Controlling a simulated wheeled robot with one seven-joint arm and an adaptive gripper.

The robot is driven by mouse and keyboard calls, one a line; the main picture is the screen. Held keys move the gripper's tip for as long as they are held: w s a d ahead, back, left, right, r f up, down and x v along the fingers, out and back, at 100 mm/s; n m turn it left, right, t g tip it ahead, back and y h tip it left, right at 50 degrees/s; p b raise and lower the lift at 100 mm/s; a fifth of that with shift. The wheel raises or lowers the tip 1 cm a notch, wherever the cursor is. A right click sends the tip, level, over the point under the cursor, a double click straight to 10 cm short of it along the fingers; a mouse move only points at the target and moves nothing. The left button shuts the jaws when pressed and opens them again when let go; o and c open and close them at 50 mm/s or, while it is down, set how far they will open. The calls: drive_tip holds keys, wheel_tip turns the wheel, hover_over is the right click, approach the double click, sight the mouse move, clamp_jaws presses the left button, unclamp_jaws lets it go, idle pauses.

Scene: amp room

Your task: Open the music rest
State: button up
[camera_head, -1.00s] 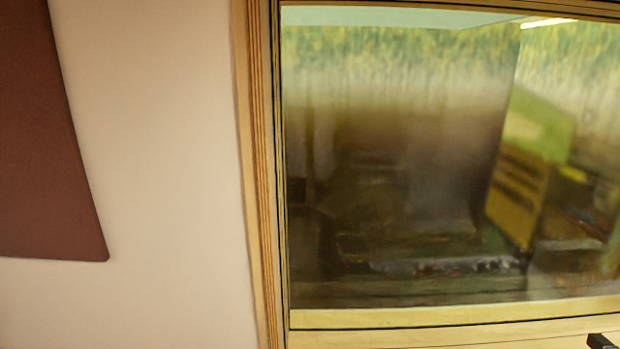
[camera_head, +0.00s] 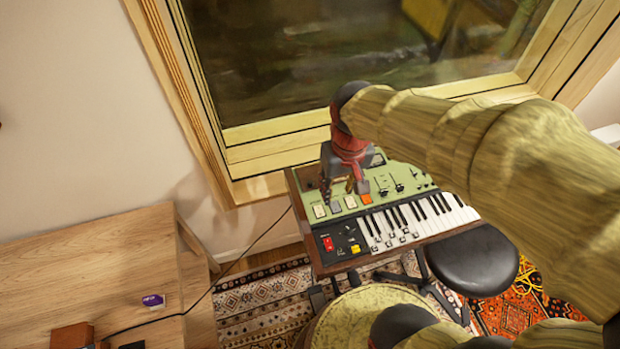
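A green keyboard instrument (camera_head: 398,178) in a wooden case stands below the window, with sliders and buttons on its panel and piano keys (camera_head: 415,218) along its front. I cannot pick out a music rest clearly; the far edge of the instrument is partly covered by my arm. My gripper (camera_head: 345,190), at the end of my arm, is over the left part of the green panel. It is small and partly hidden, so I cannot tell whether it touches the panel or how its fingers stand.
A window frame (camera_head: 265,150) rises behind. Patterned rugs (camera_head: 265,300) cover the floor.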

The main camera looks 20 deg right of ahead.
drive_tip(key=w+f+g, duration=0.3)
drive_tip(key=w+f, duration=1.1)
drive_tip(key=f, duration=0.5)
drive_tip(key=t, duration=0.2)
hover_over(310, 182)
drive_tip(key=shift+s+f+p, duration=0.1)
drive_tip(key=shift+f+p, duration=0.25)
drive_tip(key=shift+f, duration=0.25)
drive_tip(key=shift+f+b, duration=0.7)
drive_tip(key=shift+f, duration=3.15)
drive_tip(key=shift+c, duration=0.3)
drive_tip(key=c, duration=0.7)
clamp_jaws()
